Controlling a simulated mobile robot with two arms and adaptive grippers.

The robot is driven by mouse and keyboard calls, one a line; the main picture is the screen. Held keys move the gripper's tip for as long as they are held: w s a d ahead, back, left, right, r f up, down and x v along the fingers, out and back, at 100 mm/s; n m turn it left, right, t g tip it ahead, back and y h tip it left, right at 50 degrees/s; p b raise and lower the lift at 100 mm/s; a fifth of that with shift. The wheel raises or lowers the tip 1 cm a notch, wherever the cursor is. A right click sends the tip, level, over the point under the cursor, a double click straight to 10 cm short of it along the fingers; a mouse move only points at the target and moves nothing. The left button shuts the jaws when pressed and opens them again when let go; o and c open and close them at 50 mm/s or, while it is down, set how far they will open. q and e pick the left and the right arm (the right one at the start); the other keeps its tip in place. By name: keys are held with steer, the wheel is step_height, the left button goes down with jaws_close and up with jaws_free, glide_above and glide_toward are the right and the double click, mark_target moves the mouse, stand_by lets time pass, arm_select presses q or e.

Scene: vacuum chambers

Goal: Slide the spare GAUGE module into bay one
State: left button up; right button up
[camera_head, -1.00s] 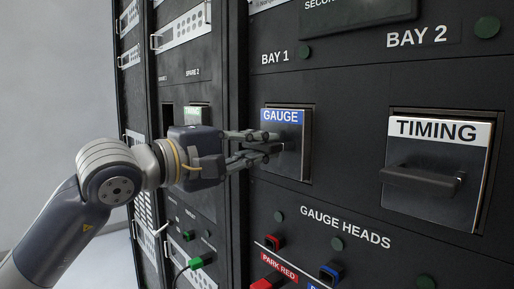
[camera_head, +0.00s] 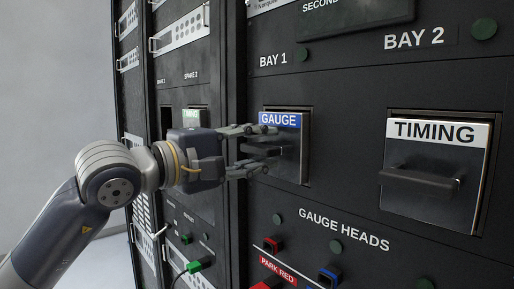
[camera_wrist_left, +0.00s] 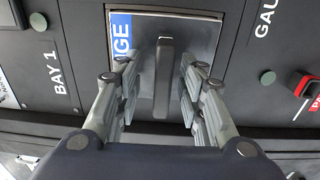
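The GAUGE module (camera_head: 290,163), with a blue label strip and a dark bar handle, sits in the opening under the BAY 1 label. Its face looks about level with the panel, much like its neighbour; I cannot tell whether it is fully seated. My left gripper (camera_head: 270,151) is open in front of it, one finger above the handle and one below. In the left wrist view the handle (camera_wrist_left: 163,80) stands between the spread fingers (camera_wrist_left: 160,68), with clear gaps on both sides. My right gripper is not in view.
The TIMING module (camera_head: 434,205) fills bay two on the right. Below are the gauge head sockets with red (camera_head: 272,244) and blue (camera_head: 330,275) connectors. Left of my gripper is the spare rack with a dark empty slot (camera_head: 167,121) and a green plug (camera_head: 200,265).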

arm_select(q)
steer(key=shift+s+a+b, duration=0.25)
steer(key=shift+a+b, duration=0.05)
steer(key=shift+a, duration=0.05)
steer(key=shift+b+v, duration=1)
steer(key=shift+v, duration=1.1)
steer(key=shift+s+a+r, duration=0.1)
steer(key=shift+s+a, duration=0.3)
steer(key=shift+a, duration=0.05)
